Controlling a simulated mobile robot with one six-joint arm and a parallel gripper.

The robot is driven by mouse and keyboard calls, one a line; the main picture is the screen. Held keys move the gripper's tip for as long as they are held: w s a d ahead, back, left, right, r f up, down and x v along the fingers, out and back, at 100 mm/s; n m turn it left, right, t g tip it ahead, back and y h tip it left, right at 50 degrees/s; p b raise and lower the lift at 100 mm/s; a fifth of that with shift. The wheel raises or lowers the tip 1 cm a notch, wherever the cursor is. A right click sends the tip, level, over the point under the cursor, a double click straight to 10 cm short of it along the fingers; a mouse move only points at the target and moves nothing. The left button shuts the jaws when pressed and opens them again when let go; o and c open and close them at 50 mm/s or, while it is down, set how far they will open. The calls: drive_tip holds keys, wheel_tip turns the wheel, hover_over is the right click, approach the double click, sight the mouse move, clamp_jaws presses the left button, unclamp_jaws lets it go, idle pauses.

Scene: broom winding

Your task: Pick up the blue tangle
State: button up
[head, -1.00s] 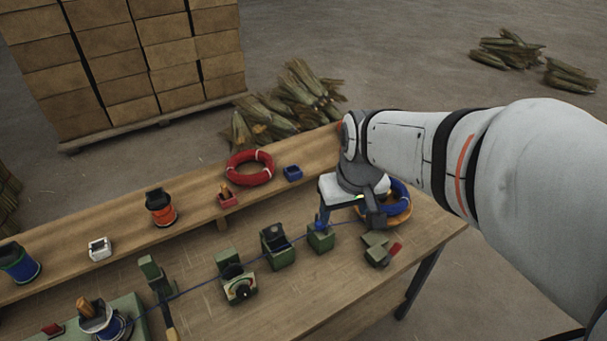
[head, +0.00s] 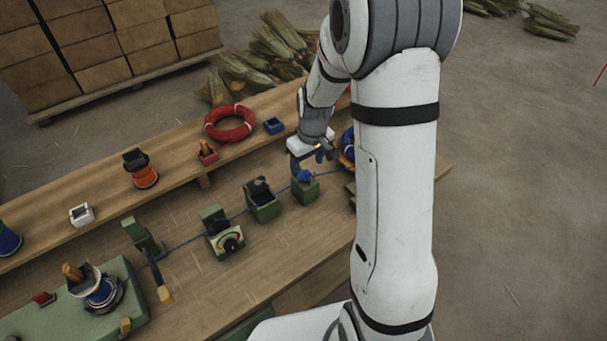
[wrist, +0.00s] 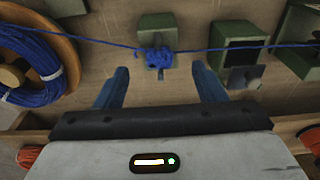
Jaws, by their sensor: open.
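The blue tangle (wrist: 157,58) is a small knotted lump on the taut blue line, resting at a green block (wrist: 153,25) in the wrist view. In the head view the tangle (head: 304,175) sits on top of the green block (head: 305,190), just below my gripper (head: 306,167). In the wrist view my gripper (wrist: 160,78) is open, with its two blue fingers apart, one to each side of the tangle and a little short of it. Nothing is between the fingers.
A spool of blue line (wrist: 38,70) stands at the left in the wrist view. A green box (head: 262,200) and a gauge (head: 226,240) stand along the line. A red coil (head: 230,122) and blue tray (head: 273,126) lie on the shelf behind.

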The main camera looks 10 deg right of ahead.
sight(305, 173)
drive_tip(key=shift+w+a+f+p, duration=0.1)
drive_tip(key=shift+w+f+p, duration=0.15)
drive_tip(key=shift+f, duration=0.6)
drive_tip(key=shift+w+f+p, duration=0.1)
drive_tip(key=shift+f+p, duration=0.15)
drive_tip(key=shift+f, duration=0.65)
drive_tip(key=shift+w+a+f+p, duration=0.1)
drive_tip(key=shift+w+f+p, duration=0.15)
drive_tip(key=shift+f, duration=0.6)
drive_tip(key=shift+s, duration=0.1)
drive_tip(key=c, duration=1)
